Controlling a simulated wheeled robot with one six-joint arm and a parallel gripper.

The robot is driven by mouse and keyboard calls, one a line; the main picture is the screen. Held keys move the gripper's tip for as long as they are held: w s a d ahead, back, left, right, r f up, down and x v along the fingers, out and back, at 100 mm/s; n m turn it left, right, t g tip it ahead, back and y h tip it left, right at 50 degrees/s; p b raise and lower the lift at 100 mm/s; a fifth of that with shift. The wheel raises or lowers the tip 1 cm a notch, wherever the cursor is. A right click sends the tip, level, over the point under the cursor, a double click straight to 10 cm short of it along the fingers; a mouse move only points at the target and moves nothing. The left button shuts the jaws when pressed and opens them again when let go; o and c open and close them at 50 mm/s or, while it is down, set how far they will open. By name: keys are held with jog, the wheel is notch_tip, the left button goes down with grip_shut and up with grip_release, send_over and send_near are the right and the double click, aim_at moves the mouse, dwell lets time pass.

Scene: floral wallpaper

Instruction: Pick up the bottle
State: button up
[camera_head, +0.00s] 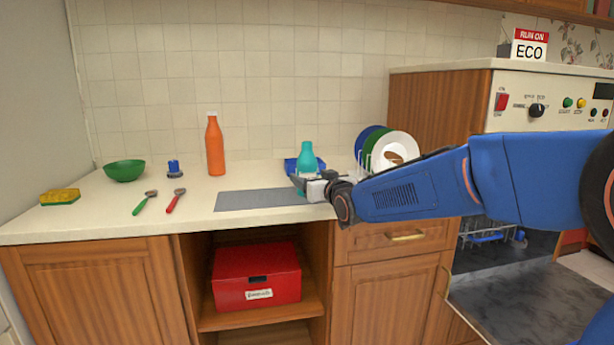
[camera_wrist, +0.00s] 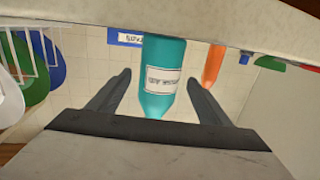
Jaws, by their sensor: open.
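A teal bottle (camera_head: 306,157) stands upright on the counter, at the back edge of a grey mat. My gripper (camera_head: 298,183) is open at its lower part, coming from the right. In the wrist view, which is upside down, the teal bottle (camera_wrist: 163,65) with a white label lies between the two spread fingers of my gripper (camera_wrist: 160,78). A gap shows on each side of it there. An orange bottle (camera_head: 214,146) stands upright farther left on the counter; part of it shows in the wrist view (camera_wrist: 213,64).
A blue container (camera_head: 290,166) is behind the teal bottle. A rack with plates (camera_head: 373,147) is close by on the right. The grey mat (camera_head: 250,200) is bare on its left. A green bowl (camera_head: 124,170), sponge (camera_head: 60,197) and two utensils (camera_head: 172,201) lie left.

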aim_at(307, 174)
jog(key=shift+x, duration=1.8)
jog(key=shift+c, duration=0.4)
jog(key=shift+r, duration=0.1)
jog(key=c, duration=1.3)
